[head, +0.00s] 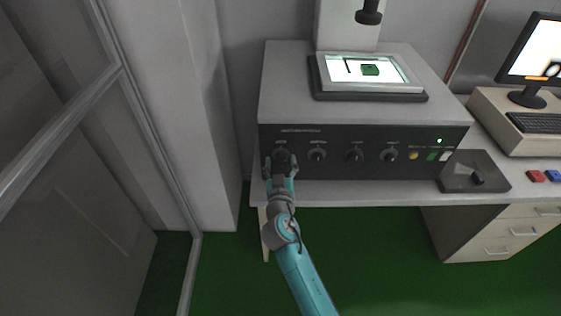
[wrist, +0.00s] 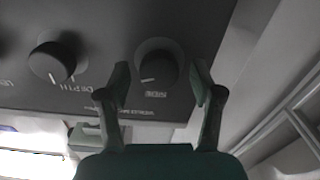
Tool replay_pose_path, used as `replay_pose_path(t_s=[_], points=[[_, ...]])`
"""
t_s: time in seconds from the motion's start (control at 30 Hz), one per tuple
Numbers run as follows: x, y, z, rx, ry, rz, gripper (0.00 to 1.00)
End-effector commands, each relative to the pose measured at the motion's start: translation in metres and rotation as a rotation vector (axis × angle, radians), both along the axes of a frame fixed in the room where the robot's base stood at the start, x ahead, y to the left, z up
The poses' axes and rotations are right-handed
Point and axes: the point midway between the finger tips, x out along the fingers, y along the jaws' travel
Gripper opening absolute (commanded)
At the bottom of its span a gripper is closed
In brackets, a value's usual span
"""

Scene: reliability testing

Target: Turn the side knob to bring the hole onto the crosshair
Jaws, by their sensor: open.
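My gripper (head: 280,166) is at the leftmost knob (head: 281,154) on the dark front panel of the measuring machine. In the wrist view, my gripper (wrist: 161,84) is open, with one finger to each side of this round black knob (wrist: 158,65). The knob's white pointer line points left, and the label by it reads upside down, apparently "SIDE". I cannot tell whether the fingers touch the knob. A green part (head: 370,70) lies on the lit stage (head: 400,72). The monitor (head: 535,68) shows a dark ring and an orange mark; the crosshair is too small to make out.
The depth knob (wrist: 58,62) sits beside the side knob, and more knobs (head: 355,156) follow along the panel. A wall column (head: 190,110) is close on the left.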

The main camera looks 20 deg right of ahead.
Motion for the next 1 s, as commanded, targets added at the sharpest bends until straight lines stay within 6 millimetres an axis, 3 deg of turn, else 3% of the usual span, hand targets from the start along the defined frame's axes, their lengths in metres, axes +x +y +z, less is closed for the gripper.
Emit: replay_pose_path(t_s=[0.37, 0.43, 0.63, 1.0], points=[[0.0067, -0.0023, 0.0001, 0.0, 0.0, 0.0, 0.66], [0.0067, -0.0023, 0.0001, 0.0, 0.0, 0.0, 0.56], [0.0066, -0.0021, 0.0, 0.0, 0.0, 0.0, 0.06], [0.0066, -0.0021, 0.0, -0.043, 0.014, 0.0, 0.06]])
